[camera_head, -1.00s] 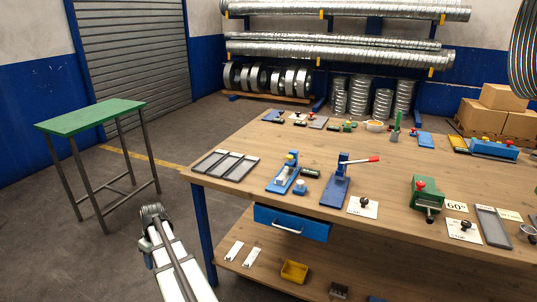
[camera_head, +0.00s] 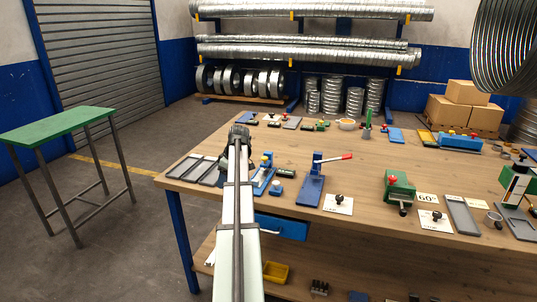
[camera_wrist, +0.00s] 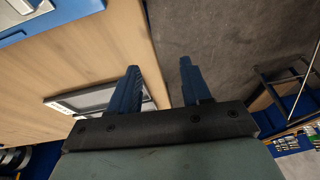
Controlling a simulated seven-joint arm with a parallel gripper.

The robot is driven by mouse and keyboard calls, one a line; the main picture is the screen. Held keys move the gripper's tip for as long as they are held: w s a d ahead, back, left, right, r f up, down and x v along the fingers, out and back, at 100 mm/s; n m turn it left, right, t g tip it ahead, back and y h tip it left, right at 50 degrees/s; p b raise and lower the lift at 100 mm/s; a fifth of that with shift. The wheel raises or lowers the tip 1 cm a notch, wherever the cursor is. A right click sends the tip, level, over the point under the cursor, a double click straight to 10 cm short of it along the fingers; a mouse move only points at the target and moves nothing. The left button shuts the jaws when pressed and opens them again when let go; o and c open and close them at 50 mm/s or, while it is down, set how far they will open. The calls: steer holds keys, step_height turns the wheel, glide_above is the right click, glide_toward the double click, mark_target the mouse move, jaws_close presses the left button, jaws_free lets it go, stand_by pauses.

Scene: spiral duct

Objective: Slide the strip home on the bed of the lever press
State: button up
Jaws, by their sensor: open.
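The lever press (camera_head: 312,188) stands on the workbench, with a blue bed, an upright post and a red-handled lever sticking out to the right. A flat white plate with a black knob (camera_head: 339,204) lies just right of its bed. I cannot tell whether this plate is the strip. My gripper (camera_wrist: 159,68) is open and empty, with two blue fingers spread apart in the wrist view. In the head view my arm reaches up to the bench's left end, left of the press, and hides part of that area.
A grey divided tray (camera_head: 196,168) lies at the bench's left end; it shows near the left finger in the wrist view (camera_wrist: 90,101). A blue fixture (camera_head: 262,178) stands between my arm and the press. A green clamp (camera_head: 398,184) stands farther right. Bare wood lies behind the press.

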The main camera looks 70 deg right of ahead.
glide_toward(255, 181)
steer(key=shift+t+h, duration=0.3)
steer(key=shift+h, duration=0.1)
steer(key=x, duration=0.8)
steer(key=shift+s+f, duration=0.1)
steer(key=shift+f, duration=0.35)
steer(key=shift+a, duration=0.1)
jaws_close()
stand_by(0.3)
steer(key=shift+a+r, duration=0.15)
steer(key=shift+a, duration=2.6)
steer(key=shift+r, duration=0.15)
